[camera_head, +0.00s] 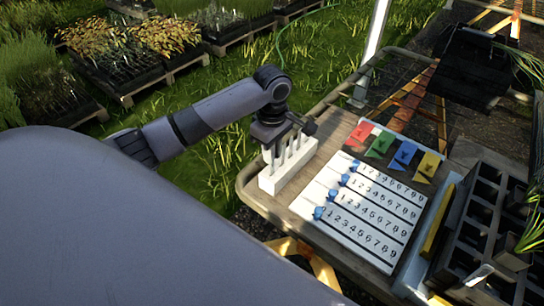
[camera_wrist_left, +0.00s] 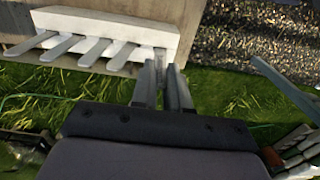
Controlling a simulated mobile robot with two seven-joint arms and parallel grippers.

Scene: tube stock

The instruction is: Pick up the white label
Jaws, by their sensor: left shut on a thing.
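My left gripper (camera_head: 271,146) reaches in from the left, above the near-left end of a white label holder (camera_head: 288,178). It is shut on a white label at that end, of which a small part shows below the fingers in the head view. In the left wrist view my left gripper (camera_wrist_left: 164,72) shows its two fingers close together at the right end of the holder (camera_wrist_left: 110,27). The held label (camera_wrist_left: 161,54) is mostly hidden between them; I cannot tell whether its foot is still in the slot. Several other white labels (camera_wrist_left: 93,52) stand in the holder.
The holder stands on a wooden table (camera_head: 262,203). Beside it lies a white board (camera_head: 365,205) with numbered rows, blue sliders and red, green, blue and yellow flags. A black cell tray (camera_head: 480,215) is at right. Grass and plant trays (camera_head: 125,85) lie beyond.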

